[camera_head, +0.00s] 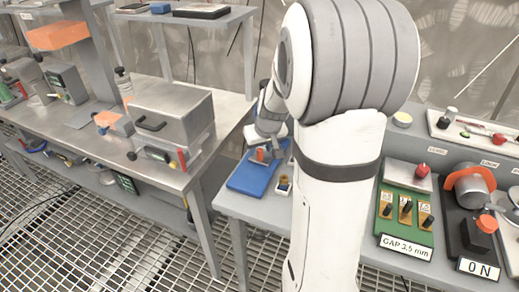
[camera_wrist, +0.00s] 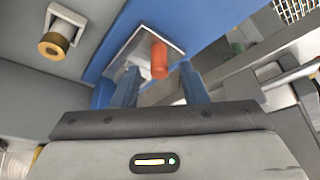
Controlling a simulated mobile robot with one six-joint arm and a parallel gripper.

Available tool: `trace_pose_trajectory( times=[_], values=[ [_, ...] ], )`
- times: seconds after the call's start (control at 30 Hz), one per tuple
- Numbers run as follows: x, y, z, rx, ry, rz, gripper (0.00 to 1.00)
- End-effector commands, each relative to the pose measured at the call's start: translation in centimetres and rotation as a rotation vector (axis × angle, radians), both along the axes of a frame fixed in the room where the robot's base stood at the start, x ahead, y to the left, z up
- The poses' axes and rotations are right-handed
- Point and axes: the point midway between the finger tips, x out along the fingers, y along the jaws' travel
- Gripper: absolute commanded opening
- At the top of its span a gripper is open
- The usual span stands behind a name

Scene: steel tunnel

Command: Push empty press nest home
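A blue base (camera_head: 250,178) lies on the grey bench in the head view, left of my arm. It fills the upper middle of the wrist view (camera_wrist: 205,20). On it is a pale metal plate (camera_wrist: 150,35) with an upright-looking orange-red knob (camera_wrist: 159,60); I take this plate to be the press nest, but cannot be sure. My gripper (camera_wrist: 160,84) is open, its two blue-grey fingers apart. The knob shows between and beyond the fingertips; I cannot tell whether they touch. In the head view my gripper (camera_head: 265,150) is small and partly hidden by my arm.
A white holder with a brass ring (camera_wrist: 53,45) stands beside the blue base. A grey metal bar (camera_wrist: 225,75) runs close to the right finger. In the head view, a green gauge board (camera_head: 405,215) and a black fixture (camera_head: 468,235) stand right of my arm.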

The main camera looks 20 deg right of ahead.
Motion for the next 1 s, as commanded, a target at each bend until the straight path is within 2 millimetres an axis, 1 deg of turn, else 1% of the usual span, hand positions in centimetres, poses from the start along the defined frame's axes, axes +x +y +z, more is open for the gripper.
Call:
trace_pose_trajectory(
  times=[0.03, 0.1, 0.2, 0.33, 0.47, 0.9, 0.97, 1.0],
  values=[
    [-0.3, 0.0, 1.1, -0.002, -0.005, 0.000, 0.39],
    [-0.8, 0.0, 2.3, -0.002, -0.005, 0.000, 0.39],
    [-1.4, 0.0, 3.8, -0.002, -0.004, -0.001, 0.39],
    [-2.0, 0.1, 5.0, -0.001, -0.002, 0.001, 0.39],
    [-2.2, 0.1, 5.5, -0.001, -0.001, 0.001, 0.39],
    [-2.3, 0.2, 5.5, 0.000, 0.000, 0.001, 0.39],
    [-2.5, 0.4, 5.8, -0.001, 0.001, 0.004, 0.39],
    [-2.8, 0.9, 6.2, 0.002, 0.005, 0.007, 0.39]
  ],
)
